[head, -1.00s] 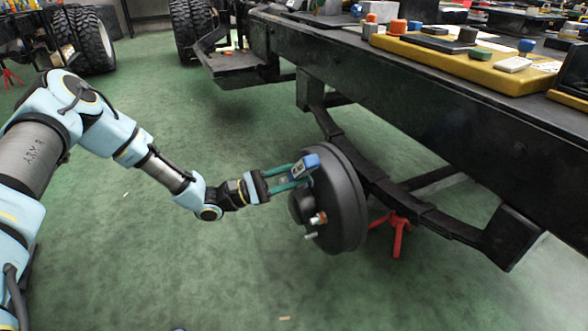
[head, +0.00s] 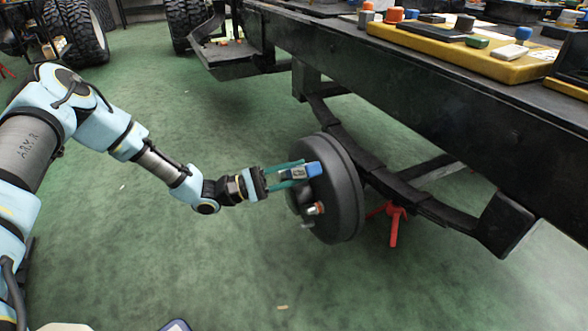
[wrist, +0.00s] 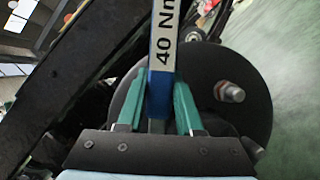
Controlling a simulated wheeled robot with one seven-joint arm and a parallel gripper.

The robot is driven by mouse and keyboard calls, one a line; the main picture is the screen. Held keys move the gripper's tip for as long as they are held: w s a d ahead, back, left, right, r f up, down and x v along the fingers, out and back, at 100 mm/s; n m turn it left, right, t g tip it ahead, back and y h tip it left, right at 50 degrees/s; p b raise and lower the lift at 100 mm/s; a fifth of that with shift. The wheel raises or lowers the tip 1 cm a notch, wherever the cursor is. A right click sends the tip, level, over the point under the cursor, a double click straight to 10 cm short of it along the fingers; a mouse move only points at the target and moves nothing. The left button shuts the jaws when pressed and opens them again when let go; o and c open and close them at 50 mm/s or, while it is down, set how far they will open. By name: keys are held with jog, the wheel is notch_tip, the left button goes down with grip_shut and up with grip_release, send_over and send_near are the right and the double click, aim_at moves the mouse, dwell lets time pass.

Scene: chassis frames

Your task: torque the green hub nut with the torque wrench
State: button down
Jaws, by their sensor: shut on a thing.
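My gripper (head: 293,172) is shut on the torque wrench (head: 314,169), in front of the upper face of the dark wheel hub drum (head: 347,190). In the wrist view the wrench (wrist: 162,50) is a blue and grey bar marked "40 Nm". It runs up the picture between my two teal fingers (wrist: 158,108). The drum (wrist: 245,120) is behind it. An orange-brown nut on a stud (head: 316,208) sticks out of the hub below the wrench. A silver stud (wrist: 231,92) shows right of the wrench in the wrist view. I cannot make out a green nut; the wrench and fingers cover part of the hub.
The black chassis rail (head: 430,120) runs above and behind the drum, with a leaf spring (head: 420,208) below it. A red stand (head: 393,222) is behind the drum. A yellow tray (head: 455,52) with several parts sits on the chassis. Green floor left of the drum is clear.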

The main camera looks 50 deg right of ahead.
jog(key=shift+r, duration=0.1)
jog(key=shift+w+d+r+n+h+p, duration=0.15)
jog(key=shift+w+r+n+h+p, duration=0.25)
jog(key=shift+n, duration=0.35)
jog(key=shift+w+d+r+n+h+p, duration=0.15)
jog(key=shift+w+r+n+h+p, duration=0.25)
jog(key=shift+n, duration=0.35)
jog(key=shift+w+a, duration=0.15)
jog(key=shift+w+a+p, duration=0.2)
jog(key=shift+w+a, duration=0.05)
jog(key=shift+a, duration=0.4)
jog(key=shift+w+a+p, duration=0.2)
jog(key=shift+a, duration=0.5)
jog(key=a, duration=0.1)
jog(key=w+a+p, duration=0.1)
jog(key=a, duration=0.2)
jog(key=shift+w+a, duration=0.2)
jog(key=shift+w, duration=0.2)
